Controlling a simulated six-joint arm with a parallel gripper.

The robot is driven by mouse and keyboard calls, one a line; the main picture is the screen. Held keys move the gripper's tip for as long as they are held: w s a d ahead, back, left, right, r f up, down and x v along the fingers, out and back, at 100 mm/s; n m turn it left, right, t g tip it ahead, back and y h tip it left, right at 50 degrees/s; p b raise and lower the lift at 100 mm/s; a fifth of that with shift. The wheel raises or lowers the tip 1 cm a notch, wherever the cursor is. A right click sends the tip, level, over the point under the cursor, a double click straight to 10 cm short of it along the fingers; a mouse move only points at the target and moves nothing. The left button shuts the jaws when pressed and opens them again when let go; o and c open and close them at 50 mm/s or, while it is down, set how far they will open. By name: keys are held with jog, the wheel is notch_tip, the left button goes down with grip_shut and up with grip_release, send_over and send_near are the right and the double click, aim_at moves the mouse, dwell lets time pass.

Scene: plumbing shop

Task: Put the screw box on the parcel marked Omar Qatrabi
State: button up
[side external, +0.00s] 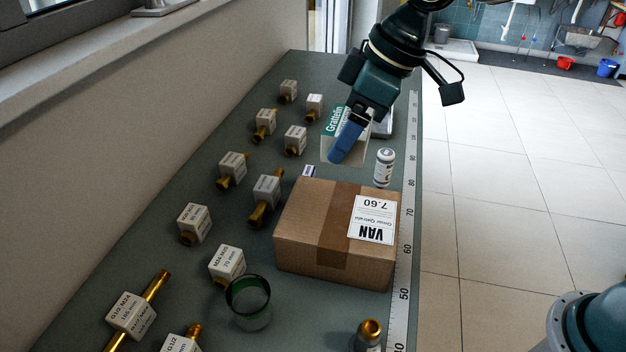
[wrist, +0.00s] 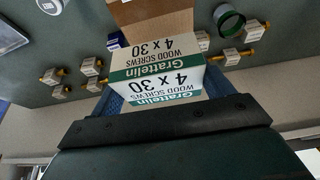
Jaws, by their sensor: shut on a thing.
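The screw box (side external: 329,150) is white and tan with a green Grattelin band. It also shows in the wrist view (wrist: 158,75), marked wood screws 4 x 30. My gripper (side external: 346,142) has its blue fingers shut on it, one on each side in the wrist view (wrist: 160,92). The box is behind the parcel; its exact height over the bench cannot be told. The parcel (side external: 305,225) is a brown taped carton lying on the bench, with a white label reading Omar Qatrabi, VAN, 7.60. Part of the parcel (wrist: 150,12) shows beyond the box in the wrist view.
A dark green glass ring (side external: 248,302) and several tagged brass fittings (side external: 268,190) stand left of the parcel. A ruler strip (side external: 404,270) runs along the bench's right edge. The parcel's top is clear.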

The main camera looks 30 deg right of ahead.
notch_tip(320, 180, down, 10)
jog(key=shift+r, duration=0.25)
jog(key=shift+f, duration=2.15)
jog(key=o, duration=1.1)
jog(key=shift+f, duration=0.15)
jog(key=v, duration=1.2)
jog(key=shift+r, duration=0.2)
